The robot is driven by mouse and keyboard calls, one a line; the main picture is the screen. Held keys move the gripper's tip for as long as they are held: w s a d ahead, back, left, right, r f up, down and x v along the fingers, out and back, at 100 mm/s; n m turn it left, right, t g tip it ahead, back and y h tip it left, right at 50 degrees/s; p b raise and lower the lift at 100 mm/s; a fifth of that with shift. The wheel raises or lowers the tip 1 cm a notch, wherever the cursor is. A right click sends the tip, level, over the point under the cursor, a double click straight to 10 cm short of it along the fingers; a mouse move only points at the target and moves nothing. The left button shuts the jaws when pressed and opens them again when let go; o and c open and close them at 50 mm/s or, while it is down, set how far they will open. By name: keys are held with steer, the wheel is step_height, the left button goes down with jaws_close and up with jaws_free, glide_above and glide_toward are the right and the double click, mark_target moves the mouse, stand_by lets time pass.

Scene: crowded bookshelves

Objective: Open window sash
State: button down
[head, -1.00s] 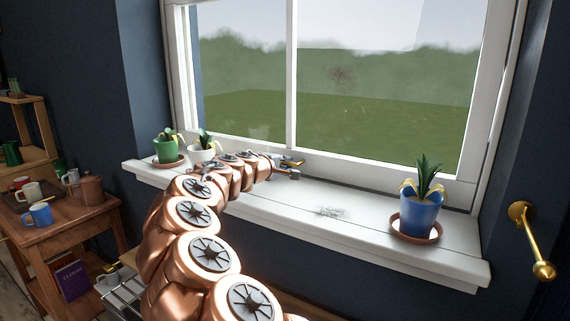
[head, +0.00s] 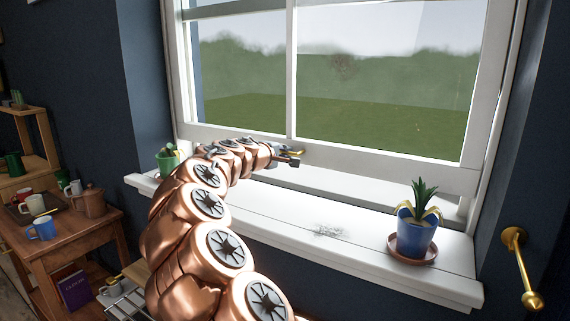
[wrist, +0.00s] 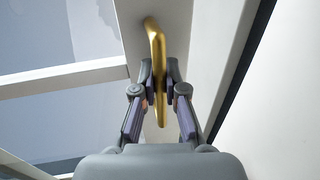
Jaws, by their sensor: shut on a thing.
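The white window sash (head: 390,164) is raised a little, with a gap between its bottom rail and the sill (head: 300,228). My gripper (head: 294,157) is at the bottom rail, near the middle of the window. In the wrist view my gripper (wrist: 160,85) is shut on a brass handle (wrist: 157,45) fixed to the sash. The handle runs up between the two fingers. In the head view only a small gold bit of the handle shows by the fingertips.
A blue potted plant (head: 415,235) stands on a saucer at the right of the sill. A green pot (head: 168,160) stands at the left, partly behind my arm. A brass wall fixture (head: 522,268) is at far right. A wooden table (head: 75,240) with mugs stands at left.

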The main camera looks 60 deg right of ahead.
steer(key=p, duration=0.8)
glide_toward(294, 94)
steer(key=x, duration=0.4)
steer(key=shift+d, duration=0.2)
steer(key=c, duration=1.2)
jaws_free()
steer(key=v, duration=1.2)
steer(key=s+a+f+m+y+p, duration=0.15)
steer(key=s+a+f+y, duration=0.25)
steer(key=a+f, duration=0.4)
steer(key=s+a+f+y+p, duration=0.2)
steer(key=s+a+f+y, duration=0.3)
steer(key=a, duration=0.6)
steer(key=s+a+f+m+y+p, duration=0.1)
steer(key=s+a+f+y+p, duration=0.15)
steer(key=a+f, duration=0.6)
steer(key=s+a+f+n+g+y, duration=0.1)
steer(key=s+a+f+y, duration=0.1)
steer(key=s+a, duration=0.4)
steer(key=s+a+f+n+g+y, duration=0.1)
steer(key=s+a+f+y, duration=0.1)
steer(key=s+a+f, duration=0.2)
steer(key=s+a, duration=0.3)
steer(key=a, duration=0.5)
steer(key=shift+p, duration=0.4)
